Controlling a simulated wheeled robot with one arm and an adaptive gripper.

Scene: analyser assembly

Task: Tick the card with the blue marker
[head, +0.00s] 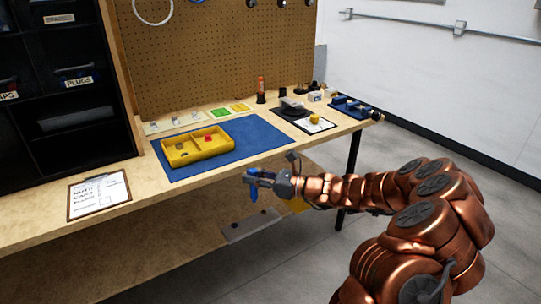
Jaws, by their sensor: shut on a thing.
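The card (113,189) is a white sheet on a brown clipboard at the left front of the bench. It has a few lines of lettering and a small box near its lower right; any mark in the box is too small to tell. My gripper (254,180) is in front of the bench's front edge, well to the right of the card and apart from it. It is shut on the blue marker (253,193), which hangs roughly upright below the fingers. The marker's tip is too small to make out.
A yellow divided tray (183,158) with small parts stands on a blue mat (245,134). A black pad (290,113), a white sheet and a blue fixture (350,106) lie at the right. Dark shelving (70,125) stands at the left. Bare wood surrounds the clipboard.

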